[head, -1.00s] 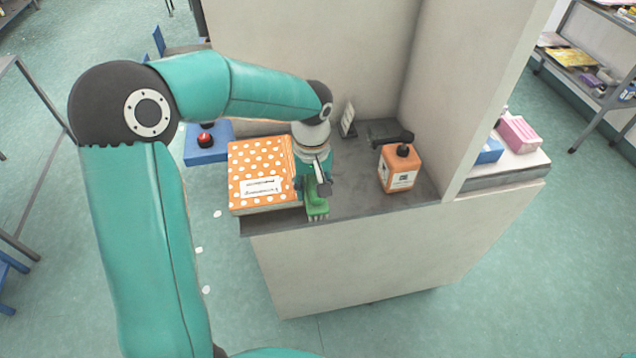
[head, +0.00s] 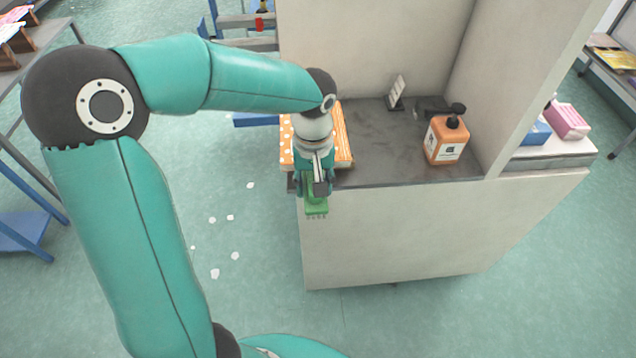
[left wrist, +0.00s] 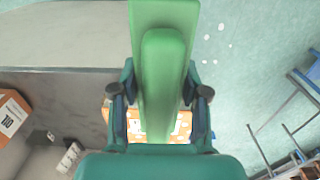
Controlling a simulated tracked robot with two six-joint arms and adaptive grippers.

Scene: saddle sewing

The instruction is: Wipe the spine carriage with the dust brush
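My left gripper (head: 316,190) is shut on the green dust brush (head: 316,207), whose bristles point down in the head view. The gripper and brush are at the front left corner of the grey-topped counter (head: 390,170). In the left wrist view the brush (left wrist: 165,70) lies lengthwise between the fingers (left wrist: 160,100). My right gripper is in neither view. I cannot identify the spine carriage for certain. A grey and blue frame with a red part (head: 260,22) stands at the top, partly cut off.
An orange dotted book (head: 342,140) lies on the counter, partly behind my gripper. An orange bottle (head: 446,138) and a small sign (head: 397,92) stand on the counter. White scraps (head: 215,273) lie on the open floor at left. A grey table (head: 30,70) is far left.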

